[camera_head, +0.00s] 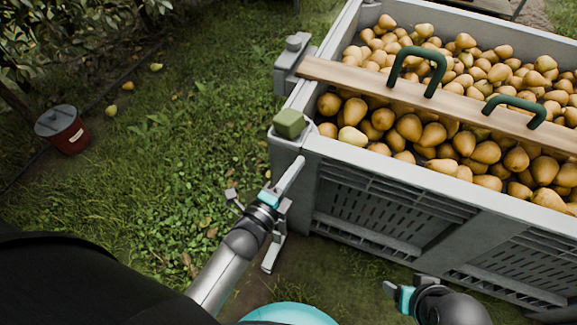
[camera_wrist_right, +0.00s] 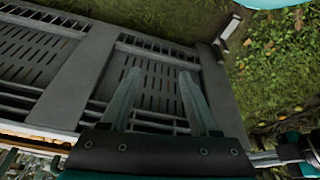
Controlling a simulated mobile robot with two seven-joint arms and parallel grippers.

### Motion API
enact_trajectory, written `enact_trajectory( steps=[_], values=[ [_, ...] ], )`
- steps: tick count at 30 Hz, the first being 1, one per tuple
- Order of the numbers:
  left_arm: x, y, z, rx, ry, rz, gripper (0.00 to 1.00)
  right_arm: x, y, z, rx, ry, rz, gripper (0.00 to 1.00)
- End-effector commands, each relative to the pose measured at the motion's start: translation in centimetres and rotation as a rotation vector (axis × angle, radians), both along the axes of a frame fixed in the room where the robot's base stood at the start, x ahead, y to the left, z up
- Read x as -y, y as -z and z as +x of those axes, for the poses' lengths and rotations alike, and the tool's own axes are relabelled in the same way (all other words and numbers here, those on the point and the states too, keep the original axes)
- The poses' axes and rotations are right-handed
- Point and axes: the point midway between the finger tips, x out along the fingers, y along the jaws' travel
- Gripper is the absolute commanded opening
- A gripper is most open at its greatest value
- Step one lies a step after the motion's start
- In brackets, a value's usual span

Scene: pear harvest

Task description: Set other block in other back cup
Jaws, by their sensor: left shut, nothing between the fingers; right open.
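A green block (camera_head: 289,123) sits at the crate's near left corner, in or on a grey corner piece (camera_head: 277,141); I cannot tell how deep. A second grey fitting (camera_head: 286,78) with a small raised part on top sticks out of the crate's left side, farther back. No other block is clearly visible. My left gripper (camera_head: 300,163) is shut and empty, its tips just below the green block in the picture, apart from it. My right gripper (camera_head: 393,292) is low in front of the crate. In the right wrist view its fingers (camera_wrist_right: 158,75) are apart with nothing between them.
The grey crate (camera_head: 372,205) is full of pears (camera_head: 463,150). A wooden board (camera_head: 465,113) with two green handles lies across it. A red bucket with a grey lid (camera_head: 68,135) stands on the grass at left. The grass between is mostly clear.

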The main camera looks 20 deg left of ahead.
Motion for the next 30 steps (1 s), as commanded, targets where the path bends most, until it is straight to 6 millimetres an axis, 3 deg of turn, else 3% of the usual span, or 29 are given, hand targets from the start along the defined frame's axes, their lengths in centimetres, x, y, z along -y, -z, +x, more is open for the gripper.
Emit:
enact_trajectory(
  steps=[13, 21, 30],
  values=[
    [1.1, 0.3, 7.2, 0.002, 0.0, 0.003, 0.0, -1.0, -3.8, 0.7, 0.134, -0.017, 0.038, 0.62],
    [-1.3, 0.1, 8.0, 0.0, 0.0, 0.002, 0.0, -2.8, -3.3, 2.5, 0.26, -0.043, 0.092, 0.62],
    [-2.3, 0.0, 8.5, -0.001, 0.0, 0.001, 0.0, -3.7, -3.4, 3.3, 0.327, -0.055, 0.121, 0.62]
  ],
)
